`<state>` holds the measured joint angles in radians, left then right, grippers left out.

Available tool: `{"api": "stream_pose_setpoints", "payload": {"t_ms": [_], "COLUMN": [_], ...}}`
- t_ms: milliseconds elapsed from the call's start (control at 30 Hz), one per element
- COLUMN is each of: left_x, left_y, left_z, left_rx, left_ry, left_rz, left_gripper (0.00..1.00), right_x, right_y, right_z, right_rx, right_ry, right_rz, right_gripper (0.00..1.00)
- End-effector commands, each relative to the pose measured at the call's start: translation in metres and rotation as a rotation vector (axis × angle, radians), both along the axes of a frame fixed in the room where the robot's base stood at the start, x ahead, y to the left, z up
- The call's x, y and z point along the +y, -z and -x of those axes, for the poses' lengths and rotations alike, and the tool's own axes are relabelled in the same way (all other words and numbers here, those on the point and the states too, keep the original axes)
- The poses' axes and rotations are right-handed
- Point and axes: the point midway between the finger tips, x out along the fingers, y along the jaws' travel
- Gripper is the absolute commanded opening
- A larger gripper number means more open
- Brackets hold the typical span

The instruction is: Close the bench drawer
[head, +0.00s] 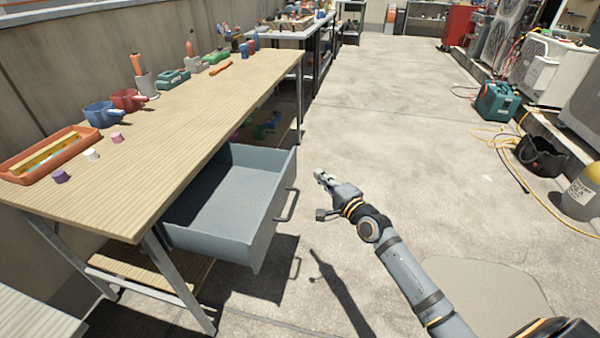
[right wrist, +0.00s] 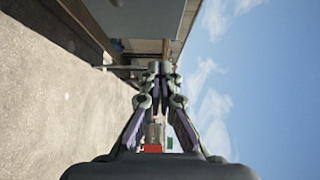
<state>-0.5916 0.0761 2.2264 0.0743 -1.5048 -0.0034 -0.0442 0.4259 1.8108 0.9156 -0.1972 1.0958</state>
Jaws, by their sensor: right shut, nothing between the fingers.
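The grey-blue bench drawer (head: 262,222) is pulled well out from under the wooden workbench (head: 205,105) in the head view. Its inside looks empty. A dark bar handle (head: 288,205) is on its front, facing right. My right gripper (head: 321,176) is shut and empty, a short way to the right of the drawer front, and appears apart from the handle. In the right wrist view the closed fingertips (right wrist: 160,69) meet, with a grey panel near the top that may be the drawer. My left gripper is not in view.
The concrete floor (head: 390,120) right of the drawer is clear. A teal case (head: 497,101) and cables lie farther right.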

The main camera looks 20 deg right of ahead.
Motion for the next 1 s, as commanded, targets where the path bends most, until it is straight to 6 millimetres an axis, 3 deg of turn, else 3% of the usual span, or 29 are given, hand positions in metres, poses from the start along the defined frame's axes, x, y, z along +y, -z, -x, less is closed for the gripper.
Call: {"api": "stream_pose_setpoints", "payload": {"t_ms": [200,333,533,1000], "left_x": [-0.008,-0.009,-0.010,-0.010], "left_y": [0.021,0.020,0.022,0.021], "left_z": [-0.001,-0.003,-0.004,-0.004], "left_rx": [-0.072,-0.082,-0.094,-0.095], "left_ry": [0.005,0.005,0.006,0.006], "left_rz": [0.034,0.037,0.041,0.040], "left_gripper": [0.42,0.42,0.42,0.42], "right_x": [0.011,0.029,0.041,0.046], "right_y": [0.002,0.000,0.000,0.000], "right_z": [-0.046,-0.055,-0.063,-0.066], "right_rx": [-0.004,-0.003,-0.001,-0.001], "right_ry": [-0.001,-0.001,-0.001,0.000], "right_rz": [-0.006,-0.005,-0.001,-0.002], "right_gripper": [0.00,0.00,0.00,0.00]}}
